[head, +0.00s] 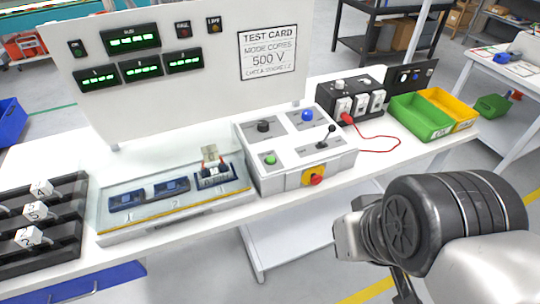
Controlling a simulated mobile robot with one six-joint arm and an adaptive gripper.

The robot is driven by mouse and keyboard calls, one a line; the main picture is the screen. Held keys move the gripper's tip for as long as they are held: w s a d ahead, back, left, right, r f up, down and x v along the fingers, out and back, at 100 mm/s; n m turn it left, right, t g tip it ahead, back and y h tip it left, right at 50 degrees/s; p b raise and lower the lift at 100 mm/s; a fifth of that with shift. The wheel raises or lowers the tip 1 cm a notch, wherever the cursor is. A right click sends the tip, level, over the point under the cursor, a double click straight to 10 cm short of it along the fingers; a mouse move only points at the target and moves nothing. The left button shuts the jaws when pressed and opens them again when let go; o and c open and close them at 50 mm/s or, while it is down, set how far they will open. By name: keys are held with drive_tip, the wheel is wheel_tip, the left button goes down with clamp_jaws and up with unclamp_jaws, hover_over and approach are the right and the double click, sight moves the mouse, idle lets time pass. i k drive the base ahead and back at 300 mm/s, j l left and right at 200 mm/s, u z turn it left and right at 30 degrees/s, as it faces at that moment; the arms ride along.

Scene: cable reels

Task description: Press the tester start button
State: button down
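The tester (295,150) is a white box with a sloped grey-panelled top, standing at the middle of the white bench. A green button (270,159) sits at its front left and a blue button (307,115) at its back right. The panel labels are too small to read, so I cannot tell which button is marked start. A black knob (263,126) is at the back left and a black lever (326,138) at the front right. A red knob on a yellow plate (314,179) is on the front face. My arm is at lower right, apart from the tester; no gripper fingers show.
A fixture tray (170,215) with blue parts lies left of the tester, beside a black rack (40,255). A black socket box (350,97) with a red cable, a green bin (420,125) and a yellow bin (460,118) stand right. An upright display panel rises behind.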

sight(270, 160)
drive_tip(key=i+j, duration=0.15)
drive_tip(key=j, duration=0.25)
drive_tip(key=i+j, duration=0.1)
drive_tip(key=j, duration=0.3)
drive_tip(key=i+j+z, duration=0.1)
drive_tip(key=j, duration=0.3)
drive_tip(key=i+j, duration=0.15)
drive_tip(key=j, duration=0.25)
drive_tip(key=i+j, duration=0.15)
drive_tip(key=j, duration=0.3)
drive_tip(key=k+l, duration=0.1)
drive_tip(key=i, duration=0.1)
drive_tip(key=j+z, duration=0.05)
